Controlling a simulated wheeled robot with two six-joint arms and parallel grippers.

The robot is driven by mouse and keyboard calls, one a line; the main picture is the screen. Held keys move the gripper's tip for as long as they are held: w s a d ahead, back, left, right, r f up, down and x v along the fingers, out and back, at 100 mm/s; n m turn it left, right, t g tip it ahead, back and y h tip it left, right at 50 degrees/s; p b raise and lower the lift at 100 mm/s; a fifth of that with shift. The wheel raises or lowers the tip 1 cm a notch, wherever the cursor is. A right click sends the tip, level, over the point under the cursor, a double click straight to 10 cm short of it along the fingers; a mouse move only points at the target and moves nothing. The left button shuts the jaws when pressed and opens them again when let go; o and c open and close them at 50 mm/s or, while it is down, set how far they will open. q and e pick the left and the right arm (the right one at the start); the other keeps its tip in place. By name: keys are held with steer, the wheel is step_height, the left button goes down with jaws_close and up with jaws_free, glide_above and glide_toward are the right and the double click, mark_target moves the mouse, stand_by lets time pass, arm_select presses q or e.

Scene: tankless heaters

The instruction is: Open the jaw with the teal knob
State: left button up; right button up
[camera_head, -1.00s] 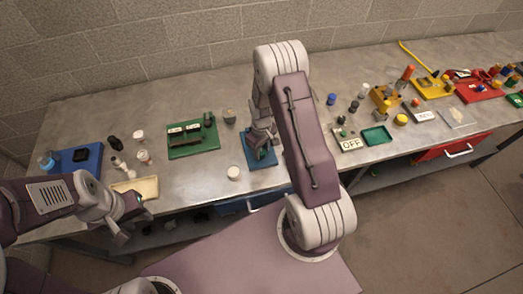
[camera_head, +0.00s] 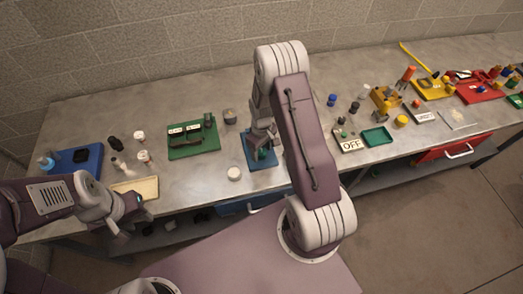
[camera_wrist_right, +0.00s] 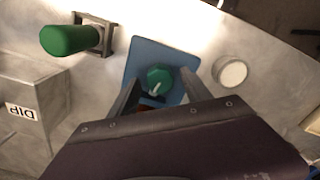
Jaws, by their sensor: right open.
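The teal knob (camera_wrist_right: 160,79) has a white pointer mark and stands on a blue plate (camera_wrist_right: 160,50) in the right wrist view. A small red part shows just below it, mostly hidden by my wrist. My right gripper (camera_wrist_right: 163,92) is open, with one finger on each side of the knob and a gap to each. In the head view the blue plate (camera_head: 255,161) lies at the table's front middle, with my right gripper (camera_head: 263,146) over it. The jaw itself I cannot make out. My left gripper (camera_head: 127,212) is at the table's front left, its fingers apart and empty.
A white round cap (camera_wrist_right: 230,72) stands right of the plate in the wrist view. A green-handled part (camera_wrist_right: 70,40) and a grey block marked DIP (camera_wrist_right: 22,108) are on the left. A green board (camera_head: 193,147) lies left of the plate in the head view.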

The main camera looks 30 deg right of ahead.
mark_target(261, 152)
step_height(261, 152, up, 9)
steer(key=shift+b, duration=0.85)
